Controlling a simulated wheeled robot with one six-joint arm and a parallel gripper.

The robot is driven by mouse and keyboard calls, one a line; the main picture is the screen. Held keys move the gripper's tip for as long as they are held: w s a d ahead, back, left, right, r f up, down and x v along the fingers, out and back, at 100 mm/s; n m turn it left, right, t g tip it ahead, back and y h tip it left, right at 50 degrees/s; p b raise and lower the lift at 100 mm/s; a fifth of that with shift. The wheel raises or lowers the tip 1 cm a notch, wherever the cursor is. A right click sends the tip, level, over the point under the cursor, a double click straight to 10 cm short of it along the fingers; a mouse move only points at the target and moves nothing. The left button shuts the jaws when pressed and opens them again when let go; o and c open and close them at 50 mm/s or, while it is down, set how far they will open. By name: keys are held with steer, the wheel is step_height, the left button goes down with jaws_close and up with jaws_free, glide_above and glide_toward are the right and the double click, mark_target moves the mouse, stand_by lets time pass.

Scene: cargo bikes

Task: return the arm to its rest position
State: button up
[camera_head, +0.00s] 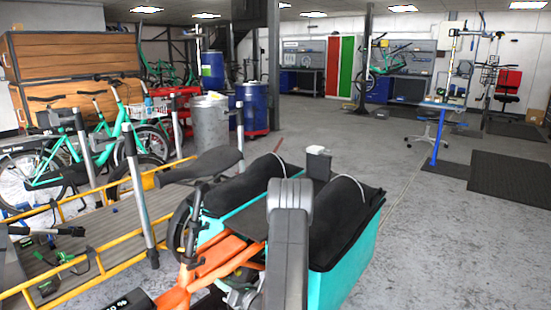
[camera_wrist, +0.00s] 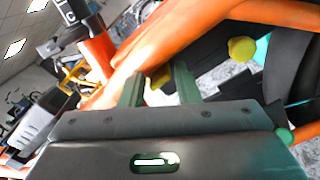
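My gripper (camera_wrist: 160,88) shows in the wrist view as two green fingers standing apart, with nothing clearly held between them. A thick orange bike frame tube (camera_wrist: 215,22) runs close beyond the fingertips; I cannot tell whether they touch it. In the head view my grey arm link rises at the front centre, before the orange and teal cargo bike (camera_head: 363,272). My gripper cannot be made out in the head view.
The cargo bike's black padded covers (camera_head: 343,225) and saddle (camera_head: 200,166) are close around the arm. A yellow-edged ramp (camera_head: 95,235) with grey posts lies left. Green bikes (camera_head: 120,140) and barrels (camera_head: 253,106) stand behind. The floor (camera_head: 440,250) at right is open.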

steer(key=shift+n+b, duration=1.25)
steer(key=shift+n, duration=2.05)
